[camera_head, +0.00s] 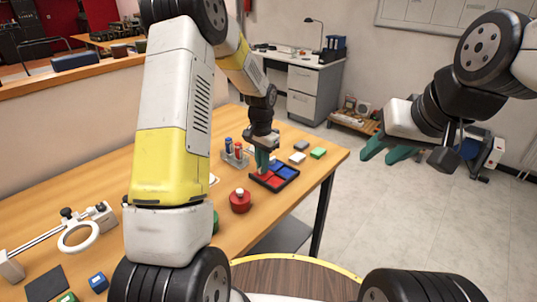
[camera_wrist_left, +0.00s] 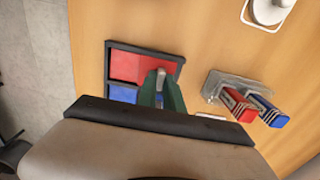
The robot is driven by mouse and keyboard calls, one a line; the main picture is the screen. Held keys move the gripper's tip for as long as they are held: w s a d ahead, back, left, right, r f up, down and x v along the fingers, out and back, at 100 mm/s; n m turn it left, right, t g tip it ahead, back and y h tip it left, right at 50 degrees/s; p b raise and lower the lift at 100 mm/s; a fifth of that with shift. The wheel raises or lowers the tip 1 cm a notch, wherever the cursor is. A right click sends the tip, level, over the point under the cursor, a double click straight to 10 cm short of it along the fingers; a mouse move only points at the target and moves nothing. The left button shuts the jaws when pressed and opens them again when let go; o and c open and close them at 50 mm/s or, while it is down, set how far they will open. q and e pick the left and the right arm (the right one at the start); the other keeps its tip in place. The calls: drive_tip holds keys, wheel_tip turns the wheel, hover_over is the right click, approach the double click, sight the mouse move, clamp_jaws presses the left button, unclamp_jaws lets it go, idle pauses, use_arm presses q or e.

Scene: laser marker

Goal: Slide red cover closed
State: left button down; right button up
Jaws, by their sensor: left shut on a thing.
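A black-framed case (camera_head: 277,190) lies on the wooden table, with red panels and blue panels (camera_head: 284,173) in it. The red cover (camera_head: 271,181) also shows in the left wrist view (camera_wrist_left: 127,66), with a blue panel (camera_wrist_left: 121,94) beside it. My left gripper (camera_head: 262,162) points down at the case, its green fingers (camera_wrist_left: 160,92) shut around a small grey piece at the red cover's edge. The fingers and wrist hide part of the case. My right gripper (camera_head: 387,150) is raised off the table to the right, open and empty.
A round red object (camera_head: 240,200) stands nearer me. Small grey and green blocks (camera_head: 318,152) lie beyond the case. A metal fixture with a ring (camera_head: 78,236) lies at the left.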

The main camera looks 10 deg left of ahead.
idle(0.4)
use_arm(q)
drive_tip(key=shift+s+d, duration=0.5)
drive_tip(key=shift+d, duration=0.25)
drive_tip(key=shift+s+d, duration=0.45)
drive_tip(key=shift+d, duration=0.3)
drive_tip(key=shift+s+d, duration=0.5)
drive_tip(key=shift+d, duration=0.25)
drive_tip(key=c, duration=1.5)
unclamp_jaws()
drive_tip(key=shift+d, duration=0.1)
drive_tip(key=shift+o, duration=0.2)
wheel_tip(320, 180, up, 8)
